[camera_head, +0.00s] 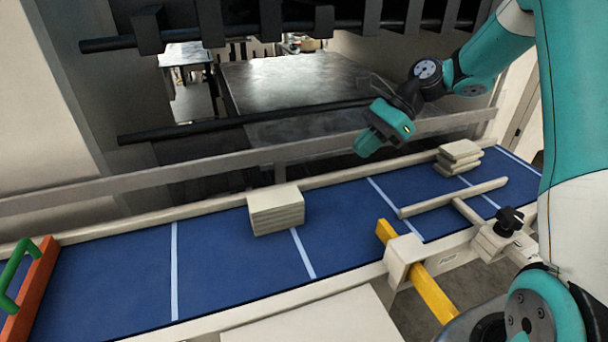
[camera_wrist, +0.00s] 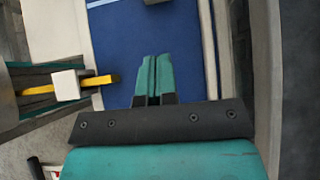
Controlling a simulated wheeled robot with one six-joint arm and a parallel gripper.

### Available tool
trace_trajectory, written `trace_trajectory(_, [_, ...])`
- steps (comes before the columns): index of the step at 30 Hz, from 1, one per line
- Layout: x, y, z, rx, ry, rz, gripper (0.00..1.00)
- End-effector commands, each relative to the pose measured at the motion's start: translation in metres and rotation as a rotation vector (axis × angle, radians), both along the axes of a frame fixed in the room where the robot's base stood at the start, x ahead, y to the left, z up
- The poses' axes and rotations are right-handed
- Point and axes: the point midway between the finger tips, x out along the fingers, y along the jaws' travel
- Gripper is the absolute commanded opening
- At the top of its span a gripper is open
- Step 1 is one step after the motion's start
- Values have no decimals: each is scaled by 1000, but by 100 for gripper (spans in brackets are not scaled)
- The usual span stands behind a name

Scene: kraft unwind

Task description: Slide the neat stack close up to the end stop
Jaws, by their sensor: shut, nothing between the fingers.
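The neat stack (camera_head: 276,212) is a squared-up pile of pale flat pieces, lying on the blue belt left of its middle. An orange-red bar (camera_head: 31,290) with a green handle (camera_head: 18,268) stands across the belt's left end, and I take it for the end stop. A clear stretch of belt separates it from the stack. My gripper (camera_head: 365,150) is shut and empty, to the right of the neat stack and apart from it, above the belt. Its closed teal fingers show over the blue belt in the wrist view (camera_wrist: 152,70).
An untidy stack (camera_head: 459,156) with offset layers sits farther right on the belt (camera_head: 215,260). A pale guide bar (camera_head: 455,197) reaches over the near side. A yellow bar (camera_head: 432,290) in a white clamp crosses the near rail. Pale rails line both sides.

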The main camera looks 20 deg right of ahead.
Motion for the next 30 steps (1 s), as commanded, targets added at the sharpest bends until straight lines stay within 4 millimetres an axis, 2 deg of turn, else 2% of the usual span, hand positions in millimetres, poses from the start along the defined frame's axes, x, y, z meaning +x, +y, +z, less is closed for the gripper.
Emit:
trace_trajectory(5, [1, 19, -10, 2, 3, 14, 0])
trace_trajectory(18, [0, 87, -70, 1, 3, 23, 0])
trace_trajectory(24, [1, 112, -68, 0, 1, 18, 0])
trace_trajectory(30, [1, 120, -70, 0, 1, 16, 0])
